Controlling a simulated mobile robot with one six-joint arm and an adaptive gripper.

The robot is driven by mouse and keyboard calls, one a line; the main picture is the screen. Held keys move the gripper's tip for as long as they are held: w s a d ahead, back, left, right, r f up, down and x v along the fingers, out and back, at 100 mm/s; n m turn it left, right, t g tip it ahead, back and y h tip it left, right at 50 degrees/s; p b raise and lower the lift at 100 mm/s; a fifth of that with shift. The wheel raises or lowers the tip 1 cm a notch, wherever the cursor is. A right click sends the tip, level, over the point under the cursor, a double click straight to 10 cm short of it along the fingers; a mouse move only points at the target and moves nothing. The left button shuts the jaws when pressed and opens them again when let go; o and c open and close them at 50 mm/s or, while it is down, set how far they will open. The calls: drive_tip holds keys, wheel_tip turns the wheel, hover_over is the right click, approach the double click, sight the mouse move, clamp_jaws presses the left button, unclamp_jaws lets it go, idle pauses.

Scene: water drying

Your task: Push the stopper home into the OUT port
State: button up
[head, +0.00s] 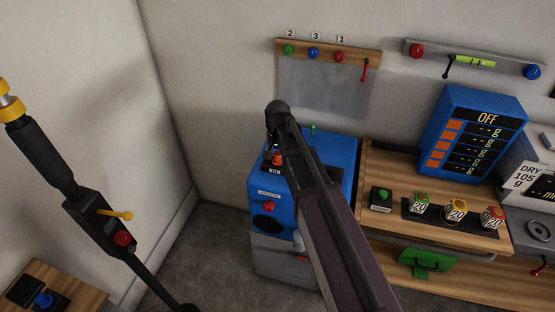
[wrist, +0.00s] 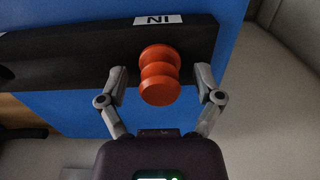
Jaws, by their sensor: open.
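The orange stopper (wrist: 160,75) stands at the black port block (wrist: 70,55) on the blue machine, beside a label (wrist: 158,20) that reads IN upside down. My gripper (wrist: 160,80) is open, one finger on each side of the stopper, with gaps showing. I cannot tell how deep the stopper sits. In the head view the stopper (head: 277,156) shows small on top of the blue machine (head: 335,150), just below my wrist. A second white label (wrist: 5,73) is cut off at the wrist view's left edge. The OUT port cannot be made out; my arm covers part of the block.
A wooden bench (head: 375,160) to the right carries a blue display (head: 470,135) reading OFF and several small labelled containers. A rack (head: 330,52) with coloured knobs hangs on the wall behind. A dark pole (head: 40,155) stands at left. Floor left of the machine is clear.

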sight(278, 153)
drive_tip(key=c, duration=1.1)
drive_tip(key=shift+c, duration=0.2)
drive_tip(key=shift+r, duration=0.2)
wheel_tip(278, 153, up, 4)
drive_tip(key=p, duration=0.4)
drive_tip(key=shift+f, duration=0.2)
drive_tip(key=s+d+r+p, duration=0.1)
drive_tip(key=s+d, duration=0.2)
drive_tip(key=s, duration=1.2)
drive_tip(key=shift+s, duration=0.35)
drive_tip(key=shift+a, duration=0.1)
